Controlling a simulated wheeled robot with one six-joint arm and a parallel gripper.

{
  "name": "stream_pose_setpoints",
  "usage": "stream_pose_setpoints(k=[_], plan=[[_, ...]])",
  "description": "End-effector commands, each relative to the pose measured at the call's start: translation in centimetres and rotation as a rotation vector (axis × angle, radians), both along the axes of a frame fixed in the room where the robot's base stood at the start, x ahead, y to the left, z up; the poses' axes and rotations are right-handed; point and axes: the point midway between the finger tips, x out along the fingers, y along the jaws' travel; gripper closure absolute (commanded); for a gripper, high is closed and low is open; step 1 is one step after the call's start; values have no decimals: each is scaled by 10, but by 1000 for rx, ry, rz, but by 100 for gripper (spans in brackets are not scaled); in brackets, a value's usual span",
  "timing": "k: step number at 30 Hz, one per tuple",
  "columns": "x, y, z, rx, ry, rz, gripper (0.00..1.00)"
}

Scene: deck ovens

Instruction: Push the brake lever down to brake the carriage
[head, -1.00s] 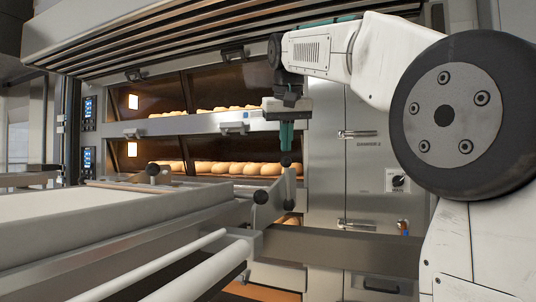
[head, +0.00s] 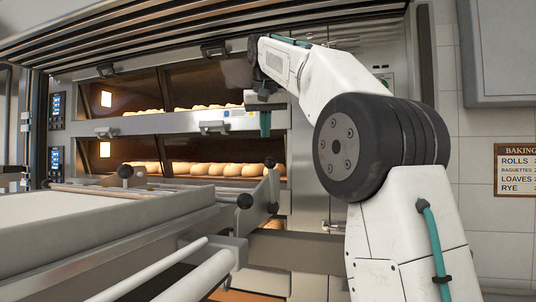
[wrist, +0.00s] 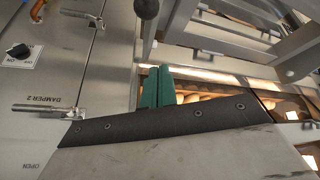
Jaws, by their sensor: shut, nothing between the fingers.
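The carriage (head: 90,225) is a pale loader with metal side rails, in the left and middle of the head view. At its right end, a grey upright bar (head: 272,187) carries a black knob (head: 270,162). A second black knob (head: 244,201) sits lower left of it. I cannot tell for certain which part is the brake lever. My gripper (head: 265,124) has green fingers, pointing down, shut and empty, a little above the upper knob in the picture. In the wrist view, the shut fingers (wrist: 157,86) lie below a black knob (wrist: 147,8), with a visible gap.
Two oven decks with loaves (head: 225,170) stand behind the carriage. The oven's steel side panel shows damper handles (wrist: 48,109) and a rotary switch (wrist: 18,51) in the wrist view. A baking sign (head: 518,170) hangs on the tiled wall at the right.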

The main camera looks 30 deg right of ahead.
Motion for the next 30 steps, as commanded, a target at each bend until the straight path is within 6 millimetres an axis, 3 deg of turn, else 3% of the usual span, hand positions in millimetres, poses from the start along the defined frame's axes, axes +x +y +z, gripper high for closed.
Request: stream_pose_setpoints(k=[10, 18, 30], plan=[[29, -22, -67, 1, 3, -4, 100], [-1, -9, -71, 0, 0, -2, 100], [-7, -6, -72, 1, 0, -3, 100]])
